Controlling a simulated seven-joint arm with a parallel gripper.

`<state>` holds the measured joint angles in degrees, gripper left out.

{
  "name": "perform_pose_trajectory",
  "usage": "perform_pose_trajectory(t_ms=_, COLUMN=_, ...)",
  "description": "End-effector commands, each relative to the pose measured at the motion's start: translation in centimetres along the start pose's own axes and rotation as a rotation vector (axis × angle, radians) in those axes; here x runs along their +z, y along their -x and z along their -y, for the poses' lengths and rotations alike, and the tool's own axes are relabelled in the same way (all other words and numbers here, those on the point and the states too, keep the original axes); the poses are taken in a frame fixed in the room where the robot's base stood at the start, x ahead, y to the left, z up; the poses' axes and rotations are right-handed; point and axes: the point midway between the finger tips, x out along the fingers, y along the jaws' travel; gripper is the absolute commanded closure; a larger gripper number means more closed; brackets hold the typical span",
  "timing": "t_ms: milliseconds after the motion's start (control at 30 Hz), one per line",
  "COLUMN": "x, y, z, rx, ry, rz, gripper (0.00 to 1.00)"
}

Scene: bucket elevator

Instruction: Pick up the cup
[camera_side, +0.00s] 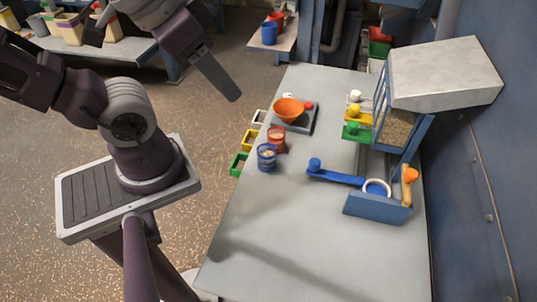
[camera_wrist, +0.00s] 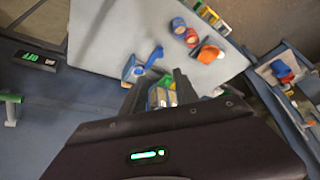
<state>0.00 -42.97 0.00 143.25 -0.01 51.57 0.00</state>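A blue cup (camera_side: 267,157) with pale contents stands on the grey table left of the middle. A red cup (camera_side: 276,138) stands just behind it, very close. Both also show in the wrist view, the blue cup (camera_wrist: 178,25) and the red cup (camera_wrist: 191,37), near the top. The task does not say which cup is meant. My gripper (camera_side: 232,94) is raised at the table's back left, clear of both cups. In the wrist view its fingers (camera_wrist: 157,83) stand apart with nothing held between them.
An orange bowl (camera_side: 288,109) sits on a dark scale behind the cups. A blue lever (camera_side: 335,176) reaches toward a blue bin (camera_side: 377,206). A hopper with a grey cover (camera_side: 445,75) stands at right. Coloured bins (camera_side: 240,163) line the left edge. The front table is clear.

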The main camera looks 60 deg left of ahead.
Motion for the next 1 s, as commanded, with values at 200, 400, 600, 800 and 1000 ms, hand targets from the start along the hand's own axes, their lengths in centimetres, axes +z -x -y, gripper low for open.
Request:
perform_pose_trajectory(t_ms=200, x=0.0, y=0.0, z=0.0, rx=0.000, ry=0.000, rz=0.000, gripper=0.64)
perform_pose_trajectory(t_ms=400, x=0.0, y=0.0, z=0.0, rx=0.000, ry=0.000, rz=0.000, gripper=0.64)
perform_pose_trajectory(t_ms=600, x=0.0, y=0.0, z=0.0, rx=0.000, ry=0.000, rz=0.000, gripper=0.31)
perform_pose_trajectory(t_ms=800, x=0.0, y=0.0, z=0.0, rx=0.000, ry=0.000, rz=0.000, gripper=0.31)
perform_pose_trajectory(t_ms=1000, x=0.2, y=-2.0, z=0.6, rx=-0.044, ry=-0.109, rz=0.148, gripper=0.31)
